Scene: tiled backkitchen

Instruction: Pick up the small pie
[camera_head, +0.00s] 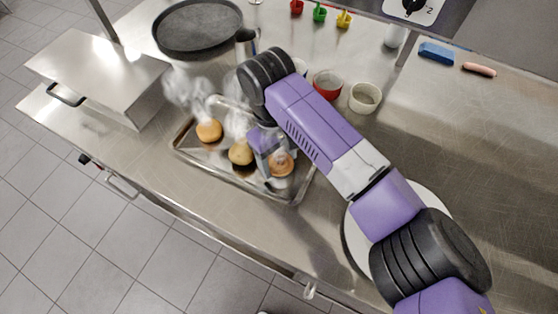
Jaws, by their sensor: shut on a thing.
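A metal tray (226,175) lies on the steel counter with small round baked items on it. A small golden pie (281,163) is at the right end of the tray, with my gripper (274,168) right at it. My gripper points down and is shut on this pie; its fingers partly cover it. Whether the pie touches the tray or is lifted cannot be told. A second small round item (241,153) lies just left of my gripper, and a third (209,130) lies farther left. Steam or smoke hangs over these two.
A large pot (202,72) stands behind the tray and a steel box with a handle (98,75) at left. A red bowl (328,84) and a white bowl (365,97) stand behind my arm. A white round plate (351,240) is partly under my arm. The counter at right is mostly clear.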

